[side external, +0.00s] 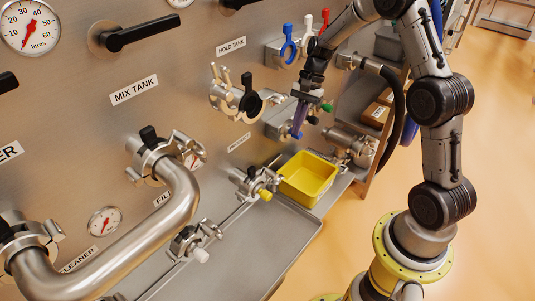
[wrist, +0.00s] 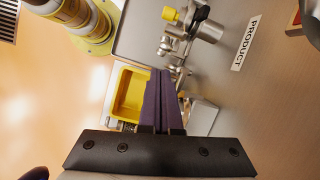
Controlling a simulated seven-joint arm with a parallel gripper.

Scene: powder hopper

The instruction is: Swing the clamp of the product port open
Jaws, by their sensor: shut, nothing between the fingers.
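The product port (side external: 252,183) sits low on the steel panel in the side view, with a metal clamp around it, a black wing knob (side external: 253,172) and a yellow cap (side external: 265,195). In the wrist view the port's clamp (wrist: 207,30) is near the top edge, beside the PRODUCT label (wrist: 247,43). Whether the clamp is fastened is too small to tell. My gripper (side external: 297,131) points down, to the right of the port and higher in the side view. Its purple fingers (wrist: 160,76) are shut and empty, apart from the port.
A hold tank clamp (side external: 235,97) is up left. A bent pipe (side external: 150,225) fills the lower left.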

